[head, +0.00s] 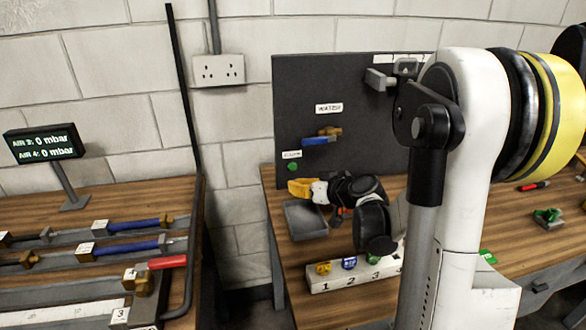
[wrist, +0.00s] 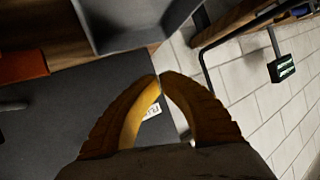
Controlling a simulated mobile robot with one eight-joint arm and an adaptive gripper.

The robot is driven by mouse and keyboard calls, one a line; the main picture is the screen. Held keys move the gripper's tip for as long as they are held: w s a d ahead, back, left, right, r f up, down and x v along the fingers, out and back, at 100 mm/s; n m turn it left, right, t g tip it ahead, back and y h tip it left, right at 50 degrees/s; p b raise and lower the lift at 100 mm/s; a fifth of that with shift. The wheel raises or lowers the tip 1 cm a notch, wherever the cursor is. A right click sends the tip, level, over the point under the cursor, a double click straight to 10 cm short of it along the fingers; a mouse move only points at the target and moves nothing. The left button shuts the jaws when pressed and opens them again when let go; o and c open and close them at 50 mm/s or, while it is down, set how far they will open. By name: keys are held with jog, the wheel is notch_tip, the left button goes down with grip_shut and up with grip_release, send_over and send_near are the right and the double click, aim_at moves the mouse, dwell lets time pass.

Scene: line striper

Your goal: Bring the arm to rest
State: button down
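My arm rises on the right of the head view and bends down to the left. My gripper (head: 293,187) has yellow fingers and sits in front of the dark upright panel (head: 365,110), above the grey tray (head: 308,225). In the wrist view the two yellow fingertips of my gripper (wrist: 160,77) meet, with nothing held between them. The panel surface and a white label show through the gap behind the tips. The grey tray (wrist: 100,40) also shows at the top of the wrist view.
A numbered block (head: 345,276) with coloured pieces stands on the bench beneath my arm. A left bench holds blue-handled and red-handled valves (head: 130,226) and a display (head: 43,145) reading 0 mbar. A blue-handled valve (head: 320,138) is on the panel. A gap separates the benches.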

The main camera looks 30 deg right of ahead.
dwell(0.4)
jog(key=s+a+r+g, duration=0.3)
jog(key=s+a, duration=0.2)
jog(key=a, duration=0.4)
jog(key=s+a+g+h, duration=0.1)
jog(key=s+a, duration=0.2)
jog(key=s, duration=0.7)
jog(key=s+a+g+h, duration=0.2)
jog(key=s+a, duration=0.2)
jog(key=s, duration=0.6)
jog(key=shift+s+a+r+m, duration=0.2)
jog(key=shift+a+r+m, duration=0.05)
jog(key=shift+a+m, duration=0.05)
